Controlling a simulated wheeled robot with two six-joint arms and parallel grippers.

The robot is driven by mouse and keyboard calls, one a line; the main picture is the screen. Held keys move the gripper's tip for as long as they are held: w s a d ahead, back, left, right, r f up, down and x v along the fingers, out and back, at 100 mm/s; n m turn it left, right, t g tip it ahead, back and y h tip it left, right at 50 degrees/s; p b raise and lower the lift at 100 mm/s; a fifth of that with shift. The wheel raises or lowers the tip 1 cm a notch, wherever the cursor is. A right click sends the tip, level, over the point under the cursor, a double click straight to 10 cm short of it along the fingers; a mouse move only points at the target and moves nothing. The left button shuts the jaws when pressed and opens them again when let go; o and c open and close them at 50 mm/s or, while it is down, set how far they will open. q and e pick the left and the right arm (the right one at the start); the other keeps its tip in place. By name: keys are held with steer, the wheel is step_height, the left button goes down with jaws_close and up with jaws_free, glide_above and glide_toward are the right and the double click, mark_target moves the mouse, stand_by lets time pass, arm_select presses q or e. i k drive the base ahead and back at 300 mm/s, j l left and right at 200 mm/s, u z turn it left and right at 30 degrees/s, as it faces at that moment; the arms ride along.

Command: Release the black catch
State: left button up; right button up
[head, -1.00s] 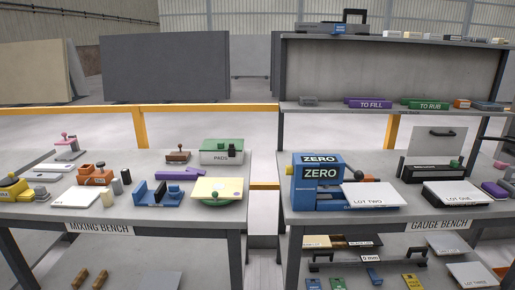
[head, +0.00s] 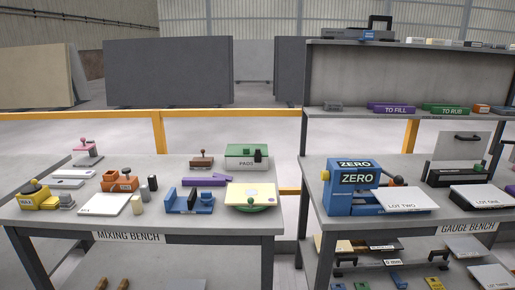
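A small black catch (head: 258,156) shows on the front of the white box marked PADS (head: 238,163), which has a green lid (head: 246,149). The box stands at the back right of the mixing bench, and its lid looks down. The catch is too small to tell whether it is fastened. Neither of my grippers is in view.
In front of the box are a cream plate on a green round base (head: 250,194), a purple piece (head: 205,181) and a blue holder (head: 189,201). The blue ZERO device (head: 356,180) stands on the gauge bench to the right, across a narrow gap.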

mark_target(258, 152)
steer(key=i+j, duration=0.35)
steer(key=i, duration=0.2)
steer(key=i+j, duration=0.8)
steer(key=i, duration=0.25)
steer(key=l+z, duration=0.05)
